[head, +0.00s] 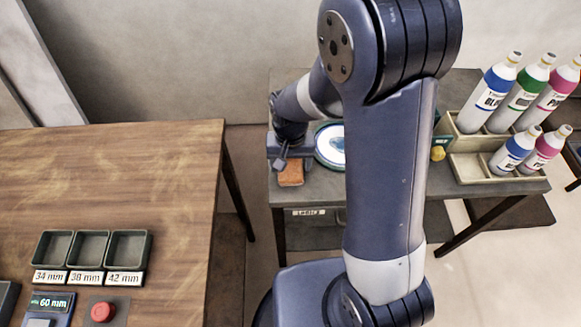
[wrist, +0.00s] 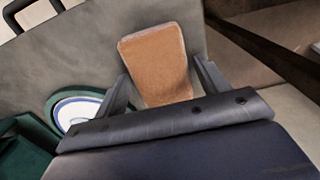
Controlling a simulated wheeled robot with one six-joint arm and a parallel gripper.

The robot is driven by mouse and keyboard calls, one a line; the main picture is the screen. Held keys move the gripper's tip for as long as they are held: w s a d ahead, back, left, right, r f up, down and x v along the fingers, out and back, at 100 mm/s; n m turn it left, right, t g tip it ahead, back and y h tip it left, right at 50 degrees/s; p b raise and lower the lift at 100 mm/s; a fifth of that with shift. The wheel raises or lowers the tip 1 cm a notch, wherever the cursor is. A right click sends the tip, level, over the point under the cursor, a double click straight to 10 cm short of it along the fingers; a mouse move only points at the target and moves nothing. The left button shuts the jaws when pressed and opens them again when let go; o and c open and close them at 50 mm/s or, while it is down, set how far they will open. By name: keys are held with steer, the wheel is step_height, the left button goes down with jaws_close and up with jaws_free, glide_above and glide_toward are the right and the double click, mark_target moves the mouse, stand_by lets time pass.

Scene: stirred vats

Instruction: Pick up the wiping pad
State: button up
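The wiping pad is an orange-brown block (wrist: 157,65) with a paler edge, lying on the grey table. It also shows in the head view (head: 291,174) at the table's left front part, just below my gripper (head: 279,158). In the wrist view my gripper (wrist: 163,84) is open, with one finger on each side of the pad and gaps between fingers and pad. The pad's near end is hidden behind the gripper body. I cannot tell how high the fingertips are above the table.
A round green-rimmed dish (head: 329,146) stands right of the pad, partly behind my arm. Labelled bottles (head: 490,97) stand in a divided tray (head: 468,168) at the right. A wooden table (head: 110,185) with small bins (head: 90,250) and a red button (head: 103,311) is at the left.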

mark_target(291, 165)
steer(key=c, duration=0.7)
step_height(291, 165, up, 10)
steer(key=p, duration=0.1)
steer(key=o, duration=0.5)
steer(key=shift+c, duration=0.2)
steer(key=c, duration=0.4)
steer(key=shift+w, duration=0.1)
